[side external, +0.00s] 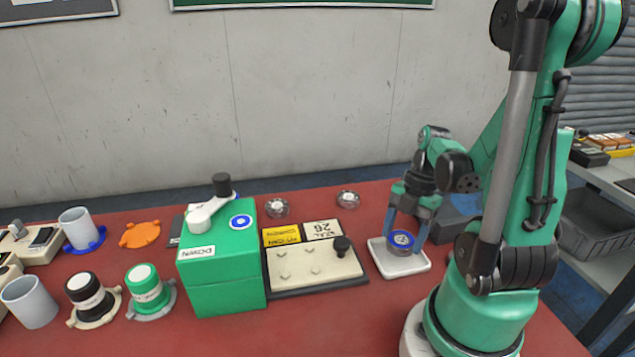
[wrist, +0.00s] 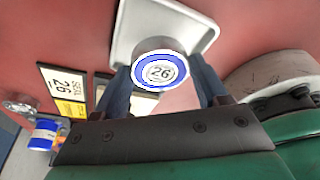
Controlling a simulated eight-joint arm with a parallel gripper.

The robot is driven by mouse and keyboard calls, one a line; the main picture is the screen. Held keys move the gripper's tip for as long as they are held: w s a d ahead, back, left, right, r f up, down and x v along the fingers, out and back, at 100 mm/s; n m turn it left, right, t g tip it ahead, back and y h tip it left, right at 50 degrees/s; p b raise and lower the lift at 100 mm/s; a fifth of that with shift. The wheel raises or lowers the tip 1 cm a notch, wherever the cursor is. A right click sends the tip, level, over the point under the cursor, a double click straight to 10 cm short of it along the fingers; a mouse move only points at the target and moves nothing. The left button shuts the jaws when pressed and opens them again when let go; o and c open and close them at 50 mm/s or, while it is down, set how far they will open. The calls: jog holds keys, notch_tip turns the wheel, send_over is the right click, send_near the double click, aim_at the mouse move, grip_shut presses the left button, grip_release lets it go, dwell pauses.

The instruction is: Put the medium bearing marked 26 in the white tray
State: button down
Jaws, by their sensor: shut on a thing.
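The medium bearing marked 26 (wrist: 160,71) has a blue ring on a white face around the number; it also shows in the side external view (side external: 402,239). My gripper (side external: 408,232) is shut on the bearing, with one blue finger on each side of it; it also shows in the wrist view (wrist: 165,85). The white tray (side external: 407,266) lies on the red table at the right, and it also shows in the wrist view (wrist: 127,22). The bearing is over the tray, its face up. I cannot tell whether it touches the tray floor.
Left of the tray is a cream plate (side external: 318,267) with a black knob and yellow and white labels. A green box (side external: 222,268) with a lever stands further left. Two small clear round pieces (side external: 348,199) lie behind. Cups and round parts fill the left side.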

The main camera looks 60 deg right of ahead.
jog(key=shift+f, duration=1.1)
jog(key=shift+c, duration=1.6)
grip_release()
jog(key=shift+r, duration=0.1)
jog(key=w+v, duration=0.1)
jog(key=v, duration=1.1)
jog(key=w+a+m+t+h, duration=0.1)
jog(key=w+a+m+t, duration=0.2)
jog(key=w+a+m, duration=0.3)
jog(key=w+a+m+t+h, duration=0.2)
jog(key=w+a+m, duration=0.4)
jog(key=a+m, duration=0.3)
jog(key=a+r+t, duration=0.1)
jog(key=a, duration=0.1)
jog(key=shift+w+a+m+t, duration=0.15)
jog(key=shift+a+m+t, duration=0.15)
jog(key=shift+a+m, duration=0.1)
